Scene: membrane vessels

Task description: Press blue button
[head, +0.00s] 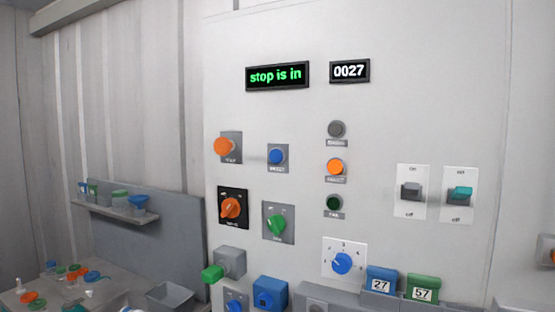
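The blue button (277,156) is a small round cap on a grey plate on the pale panel, left of the panel's middle. A label sits under it, too small to read surely. Nothing covers the button. Neither of my grippers can be made out in the head view.
An orange mushroom button (223,146) sits left of the blue button, with a green rotary knob (277,224) below. A display (277,75) reads "stop is in"; a counter (349,71) reads 0027. A blue dial (342,263) and blue box (270,293) are lower. Toggle switches (411,192) stand right.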

